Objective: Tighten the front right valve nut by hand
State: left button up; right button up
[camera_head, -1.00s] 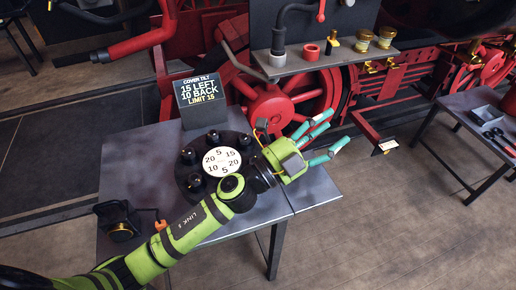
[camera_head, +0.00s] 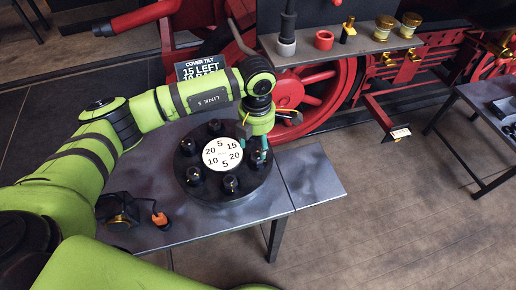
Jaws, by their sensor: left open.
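A round black cover (camera_head: 212,197) with a white numbered dial (camera_head: 223,154) sits on a grey table. Several dark nuts ring the dial; one stands at the front right (camera_head: 230,183), one at the front left (camera_head: 194,175) and one at the back (camera_head: 214,127). My left gripper (camera_head: 258,152) points down over the cover's right edge, its teal fingers open around or beside a dark nut there. The fingers partly hide that nut, so I cannot tell whether they touch it. The back right of the cover is hidden by the gripper. My right gripper is not in view.
A cover tilt sign (camera_head: 200,69) behind the cover is partly hidden by my left arm. A black device with an orange part (camera_head: 122,211) lies at the table's left. A shelf with a red ring (camera_head: 324,40) is behind. The table's right extension (camera_head: 312,176) is clear.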

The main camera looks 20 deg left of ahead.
aim_at(257, 155)
pick_arm(q)
notch_tip(257, 155, down, 5)
jog(key=shift+r+p, duration=0.15)
jog(key=shift+p, duration=0.8)
jog(key=shift+f, duration=0.4)
jog(key=c, duration=1.2)
